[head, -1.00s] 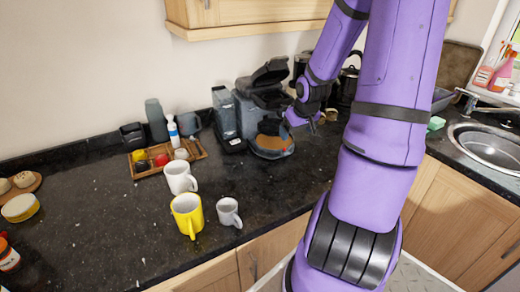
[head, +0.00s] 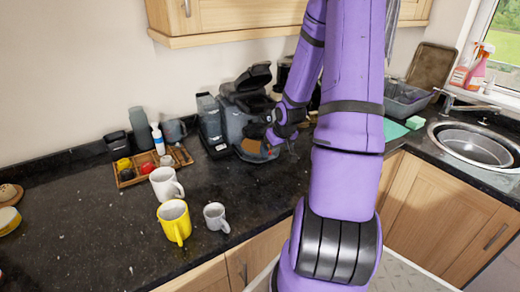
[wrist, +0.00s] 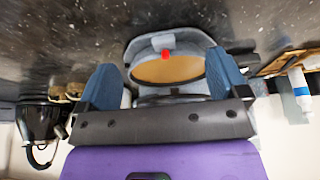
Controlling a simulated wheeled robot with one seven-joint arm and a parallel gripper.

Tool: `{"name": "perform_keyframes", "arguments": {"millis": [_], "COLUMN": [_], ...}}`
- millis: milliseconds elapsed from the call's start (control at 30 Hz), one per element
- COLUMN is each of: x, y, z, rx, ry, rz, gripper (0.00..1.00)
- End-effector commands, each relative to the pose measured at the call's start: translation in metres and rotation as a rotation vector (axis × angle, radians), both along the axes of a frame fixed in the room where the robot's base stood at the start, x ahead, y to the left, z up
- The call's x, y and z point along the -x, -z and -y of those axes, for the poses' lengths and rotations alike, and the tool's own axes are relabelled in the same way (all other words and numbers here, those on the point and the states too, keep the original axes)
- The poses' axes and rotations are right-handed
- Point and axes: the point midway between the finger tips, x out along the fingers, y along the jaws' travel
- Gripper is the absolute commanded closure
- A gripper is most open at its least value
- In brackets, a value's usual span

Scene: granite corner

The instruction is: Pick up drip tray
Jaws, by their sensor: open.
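The drip tray (head: 255,152) sits at the foot of the dark coffee machine (head: 247,100), partly hidden by my gripper in the head view. In the wrist view the drip tray (wrist: 165,69) shows as a tan-brown round plate in a grey rim, with a small red mark at its edge. My gripper (wrist: 165,80) is open, with one blue finger on each side of the tray in that view. Nothing is seen held. Whether the fingers touch the tray, I cannot tell. In the head view my gripper (head: 276,140) is at the machine's front right.
A wooden tray (head: 128,180) with small items stands left of the machine. White (head: 163,183), yellow (head: 173,212) and small grey (head: 214,214) mugs stand nearer the front. A dark pot (wrist: 38,122) shows in the wrist view. The left counter is mostly clear.

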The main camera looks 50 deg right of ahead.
Motion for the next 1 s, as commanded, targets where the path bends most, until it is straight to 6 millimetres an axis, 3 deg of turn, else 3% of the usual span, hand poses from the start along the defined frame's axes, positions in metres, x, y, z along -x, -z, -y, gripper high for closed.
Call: {"name": "perform_keyframes", "arguments": {"millis": [167,533,867,1000], "x": [-0.005,-0.023,-0.024,-0.024], "y": [0.007,0.043,0.047,0.047], "z": [0.000,0.003,0.004,0.004], "rx": [-0.001,-0.001,0.000,0.000], "ry": [-0.003,-0.001,0.000,0.000], "rz": [0.000,0.000,0.000,0.000], "gripper": [0.08,0.08,0.08,0.38]}}
